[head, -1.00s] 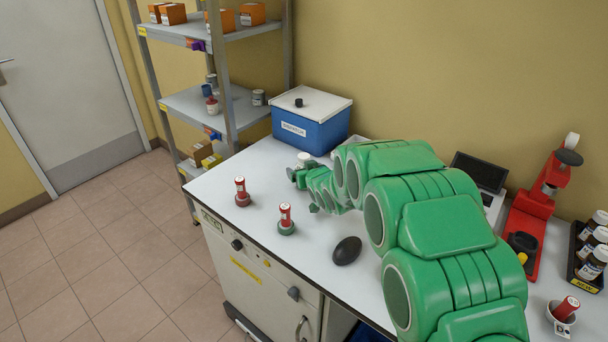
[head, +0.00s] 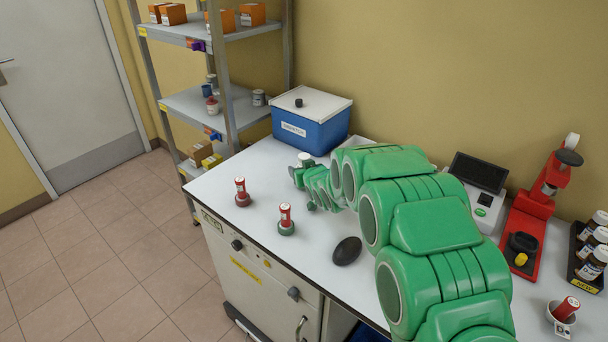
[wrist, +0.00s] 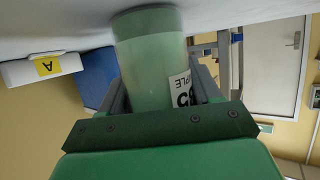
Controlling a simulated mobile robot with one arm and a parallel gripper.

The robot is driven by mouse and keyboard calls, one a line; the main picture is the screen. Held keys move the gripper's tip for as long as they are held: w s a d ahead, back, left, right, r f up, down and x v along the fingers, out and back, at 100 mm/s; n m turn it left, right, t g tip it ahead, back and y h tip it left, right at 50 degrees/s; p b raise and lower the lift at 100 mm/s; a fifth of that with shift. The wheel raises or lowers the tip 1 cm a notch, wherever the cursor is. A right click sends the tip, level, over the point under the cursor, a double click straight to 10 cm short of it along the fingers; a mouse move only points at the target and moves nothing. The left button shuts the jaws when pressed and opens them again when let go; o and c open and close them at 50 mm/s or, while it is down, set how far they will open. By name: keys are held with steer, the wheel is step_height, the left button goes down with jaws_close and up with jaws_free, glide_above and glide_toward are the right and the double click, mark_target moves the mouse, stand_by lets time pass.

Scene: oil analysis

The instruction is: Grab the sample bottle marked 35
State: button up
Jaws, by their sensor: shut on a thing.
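The sample bottle (wrist: 158,80) is a pale green, translucent cylinder between my gripper's two fingers in the wrist view. A white label (wrist: 181,91) on its side shows part of the word "SAMPLE" and part of a number that I cannot read fully. My gripper (wrist: 158,95) is shut on this bottle. In the head view my gripper (head: 303,175) is over the far-left part of the bench, in front of the blue box, with a white cap (head: 305,158) showing just behind it. The rest of the bottle is hidden there.
Two red-topped items (head: 241,190) (head: 286,217) and a black oval object (head: 347,251) are on the bench's front side. The blue lidded box (head: 310,128) is at the back. A screen device (head: 480,175), red stand (head: 526,240) and bottle rack (head: 575,268) are right.

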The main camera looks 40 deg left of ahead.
steer(key=shift+r, duration=0.6)
step_height(320, 180, up, 2)
steer(key=shift+r, duration=0.25)
steer(key=a+r+v, duration=0.1)
steer(key=v, duration=0.7)
steer(key=s+a+r+v, duration=0.1)
steer(key=r+v, duration=0.1)
steer(key=v, duration=0.6)
steer(key=shift+s, duration=0.25)
